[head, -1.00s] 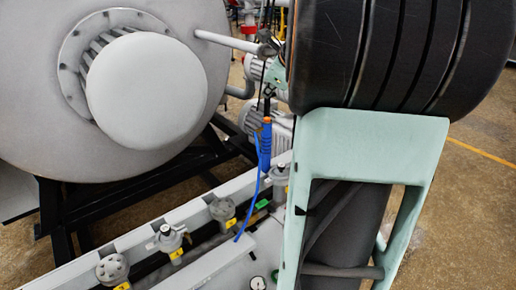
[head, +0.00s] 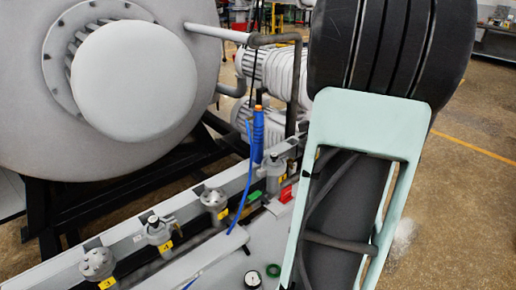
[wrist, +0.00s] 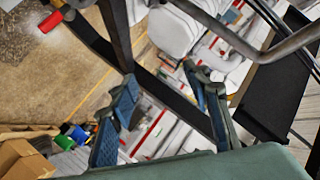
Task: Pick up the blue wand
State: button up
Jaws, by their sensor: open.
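The blue wand (head: 258,132) hangs upright in the head view, with an orange band near its top. I cannot make out the wand in the wrist view. In the head view my gripper is not visible, and my arm fills the right side, so I cannot tell how far it is from the wand.
A large grey furnace vessel (head: 190,65) stands at the left on a black frame (head: 60,215). Grey valves with yellow tags (head: 158,232) line a pale manifold below the wand. Grey pump units (head: 280,75) stand behind it. Open floor (head: 470,200) lies at the right.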

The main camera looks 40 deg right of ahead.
jog(key=a+f+n+t+y+b, duration=0.2)
jog(key=a+f+n+t, duration=0.3)
jog(key=n, duration=0.3)
jog(key=n+t+y+b, duration=0.25)
jog(key=n+y, duration=0.35)
jog(key=n, duration=0.3)
send_near(261, 133)
jog(key=shift+w+d+f+t+p, duration=0.35)
jog(key=shift+w+d+f, duration=0.1)
jog(key=shift+d+f, duration=0.2)
jog(key=shift+w+a+y, duration=0.15)
jog(key=shift+a+y, duration=0.15)
jog(key=shift+y, duration=0.2)
jog(key=w, duration=1)
jog(key=shift+w+d+r+p, duration=0.2)
jog(key=shift+d+p, duration=0.1)
jog(key=shift+d, duration=0.1)
grip_shut()
